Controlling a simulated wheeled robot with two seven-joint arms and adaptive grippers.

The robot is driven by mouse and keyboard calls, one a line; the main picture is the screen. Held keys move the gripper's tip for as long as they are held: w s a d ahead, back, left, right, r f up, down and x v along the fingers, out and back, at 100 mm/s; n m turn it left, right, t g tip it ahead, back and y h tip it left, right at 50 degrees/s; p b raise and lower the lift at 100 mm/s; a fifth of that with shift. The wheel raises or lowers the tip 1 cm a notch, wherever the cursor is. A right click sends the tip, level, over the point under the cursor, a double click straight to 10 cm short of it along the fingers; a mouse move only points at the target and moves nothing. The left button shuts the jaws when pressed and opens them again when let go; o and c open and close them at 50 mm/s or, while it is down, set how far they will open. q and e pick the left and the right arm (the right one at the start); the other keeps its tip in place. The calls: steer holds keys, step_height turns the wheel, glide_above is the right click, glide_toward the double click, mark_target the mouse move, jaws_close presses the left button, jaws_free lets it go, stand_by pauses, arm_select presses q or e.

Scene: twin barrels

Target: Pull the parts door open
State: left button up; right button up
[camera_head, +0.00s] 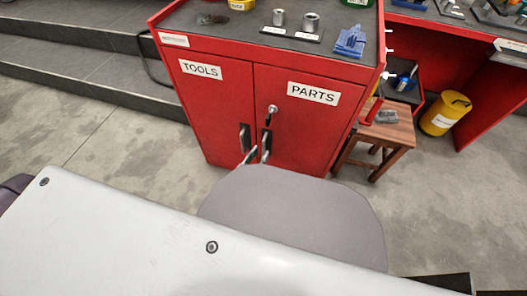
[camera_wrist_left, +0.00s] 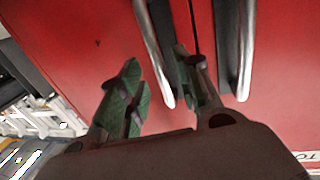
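The parts door (camera_head: 306,115) is the right door of the red cabinet and looks closed, flush with the tools door (camera_head: 205,105). Its metal handle (camera_head: 266,143) stands beside the tools door's handle (camera_head: 244,138). My left gripper (camera_head: 257,156) is at the lower ends of the handles; my grey arm hides much of it. In the left wrist view, which looks turned over, the gripper (camera_wrist_left: 160,88) is open. The parts handle (camera_wrist_left: 155,50) shows between its green fingers, with one finger between the two handles. Contact is not clear. My right gripper is not in view.
A key sits in the lock (camera_head: 272,109) on the parts door. A wooden stool (camera_head: 385,133) stands close to the cabinet's right side, with a yellow bin (camera_head: 444,114) beyond. Grey steps (camera_head: 80,65) lie at left.

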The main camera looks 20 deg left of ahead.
mark_target(263, 151)
arm_select(q)
steer(key=shift+b+x, duration=0.55)
steer(key=shift+x, duration=1.3)
jaws_close()
